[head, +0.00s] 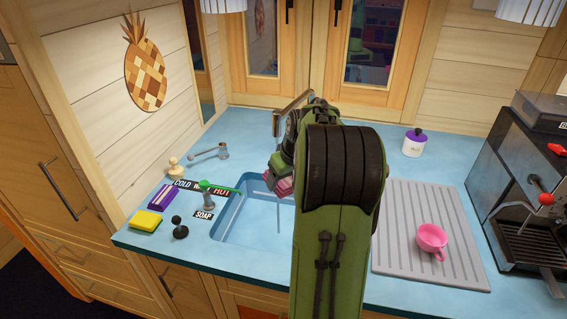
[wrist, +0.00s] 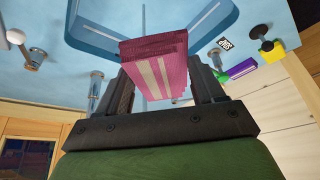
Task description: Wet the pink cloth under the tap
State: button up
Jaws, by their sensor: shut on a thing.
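The pink cloth (wrist: 155,70), folded and with pale stripes, sits between the two fingers of my gripper (wrist: 160,82) in the wrist view. In the head view my gripper (head: 279,170) is shut on the cloth (head: 281,187) above the back of the blue sink basin (head: 238,226). The basin also shows in the wrist view (wrist: 88,32). A metal tap spout (head: 291,108) rises behind my gripper. Its base is hidden by my arm. I see no water falling. My arm hides the right part of the basin.
A pink cup (head: 430,238) is on the ribbed drainer (head: 400,205) at right.

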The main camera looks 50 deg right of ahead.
dwell(0.3)
jog(key=shift+s+a+r+p, duration=0.3)
jog(key=shift+s+a+r, duration=0.5)
jog(key=shift+a+r, duration=0.25)
jog(key=shift+s+a+r+p, duration=0.25)
jog(key=shift+s+a+r, duration=0.5)
jog(key=shift+a+r, duration=0.25)
jog(key=shift+f, duration=0.1)
